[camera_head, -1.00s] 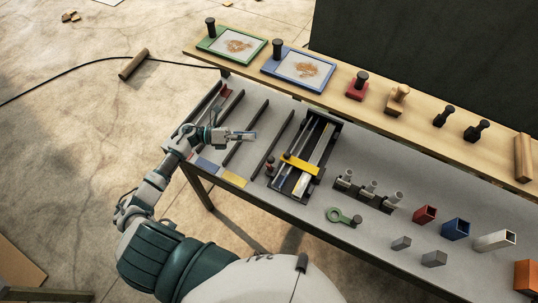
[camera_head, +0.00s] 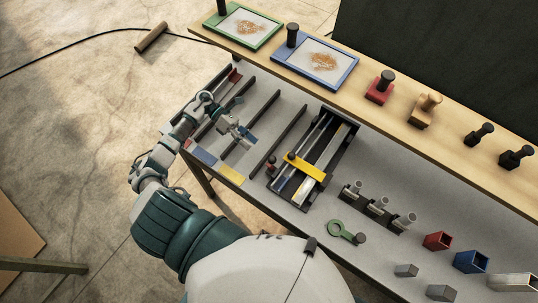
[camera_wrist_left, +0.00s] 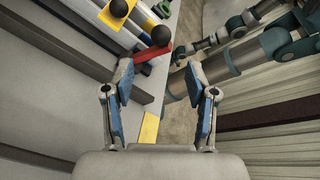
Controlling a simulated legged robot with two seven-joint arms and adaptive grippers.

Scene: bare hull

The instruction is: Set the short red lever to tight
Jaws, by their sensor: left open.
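The short red lever (camera_wrist_left: 152,54) with a black ball knob shows in the left wrist view, beyond my fingertips and a little left. In the head view the red lever (camera_head: 270,169) is small, at the left edge of the dark slide fixture (camera_head: 329,150), beside its yellow bar (camera_head: 306,168). My left gripper (camera_head: 247,136) is open and empty, above the bench left of the fixture; its blue-padded fingers also show apart in the left wrist view (camera_wrist_left: 165,84). In that view my other arm (camera_wrist_left: 260,50) shows at right; its jaw state is unclear. Tight markings are not readable.
A wooden shelf (camera_head: 400,101) with trays and stamps runs behind.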

